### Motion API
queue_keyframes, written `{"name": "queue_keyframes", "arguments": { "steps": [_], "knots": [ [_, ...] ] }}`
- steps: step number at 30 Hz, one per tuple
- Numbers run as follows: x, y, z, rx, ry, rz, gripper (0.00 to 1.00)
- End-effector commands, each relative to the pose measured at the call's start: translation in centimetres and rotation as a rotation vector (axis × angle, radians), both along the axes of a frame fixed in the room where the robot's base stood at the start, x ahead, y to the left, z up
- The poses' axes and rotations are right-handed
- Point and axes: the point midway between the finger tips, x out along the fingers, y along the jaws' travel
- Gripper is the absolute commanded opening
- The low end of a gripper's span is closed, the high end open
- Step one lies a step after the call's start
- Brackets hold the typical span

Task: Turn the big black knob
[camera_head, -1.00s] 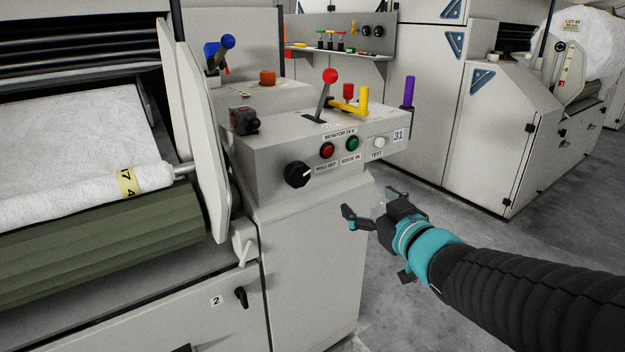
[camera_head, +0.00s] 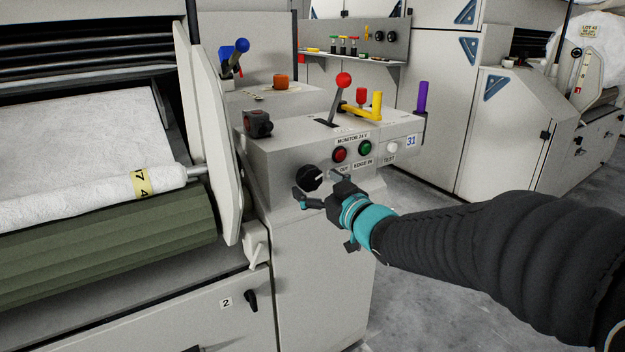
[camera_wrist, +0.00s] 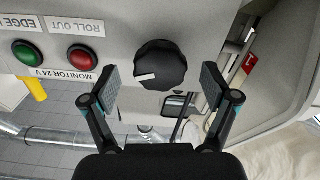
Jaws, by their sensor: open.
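The big black knob (camera_head: 310,178) sits on the front face of the grey control box (camera_head: 275,170), left of the red button. A white pointer mark shows on it. In the wrist view the knob (camera_wrist: 160,64) lies between and beyond the two fingers, seen upside down, with its pointer mark toward the left. My gripper (camera_head: 305,200) is open, just below and in front of the knob in the head view. In the wrist view the fingers of my gripper (camera_wrist: 160,88) stand apart on either side of the knob, with visible gaps and no clear contact.
Close to the knob are a red button (camera_head: 340,155), a green button (camera_head: 365,148) and a white button (camera_head: 392,147). A red-topped lever (camera_head: 340,95), a yellow handle (camera_head: 365,110) and a dark block (camera_head: 257,124) stand on top. A roller machine (camera_head: 110,240) fills the left.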

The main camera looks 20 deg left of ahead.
Motion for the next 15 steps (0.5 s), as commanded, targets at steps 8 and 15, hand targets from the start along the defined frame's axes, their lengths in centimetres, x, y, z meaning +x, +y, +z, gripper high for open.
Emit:
{"name": "queue_keyframes", "arguments": {
  "steps": [8,15],
  "knots": [
    [1.7,2.0,0.0,-0.001,0.000,0.000,0.86],
    [1.9,2.2,0.0,-0.001,0.000,-0.001,0.86]
  ]
}}
